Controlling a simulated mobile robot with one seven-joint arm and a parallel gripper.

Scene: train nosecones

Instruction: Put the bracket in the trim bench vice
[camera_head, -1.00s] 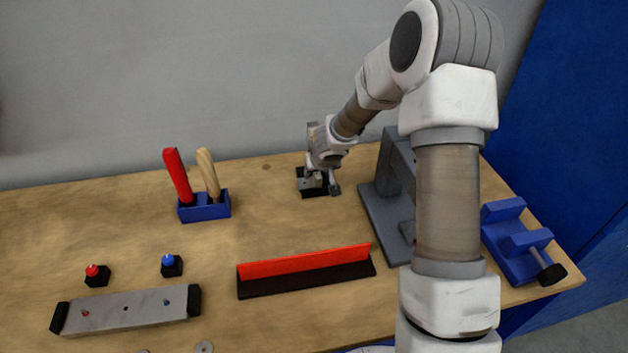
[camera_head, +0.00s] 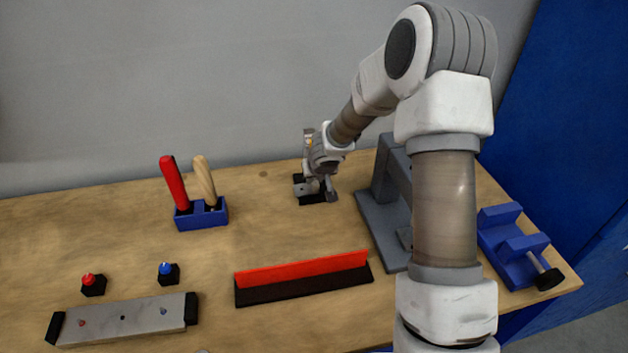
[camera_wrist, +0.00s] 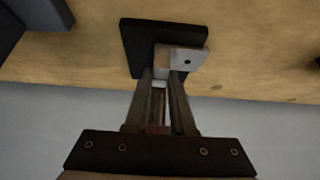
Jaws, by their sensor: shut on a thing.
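The bracket (camera_wrist: 188,58) is a light metal piece with a hole in its flat face. It shows over a black pad (camera_wrist: 133,45) in the wrist view. My gripper (camera_wrist: 161,80) is shut on the bracket, with a finger on each side of its near part. In the head view my gripper (camera_head: 322,187) is low over the black pad (camera_head: 317,198) at the back of the bench, and the bracket (camera_head: 304,188) is partly hidden by it. The blue vice (camera_head: 508,248) stands at the right end of the bench, its jaws apart and empty.
A grey press-like stand (camera_head: 378,213) rises between my gripper and the vice, partly hidden by my arm. A red and black strip holder (camera_head: 303,283) lies in front. A blue tool rack (camera_head: 203,213) with two handles stands left. Bare wood lies between rack and pad.

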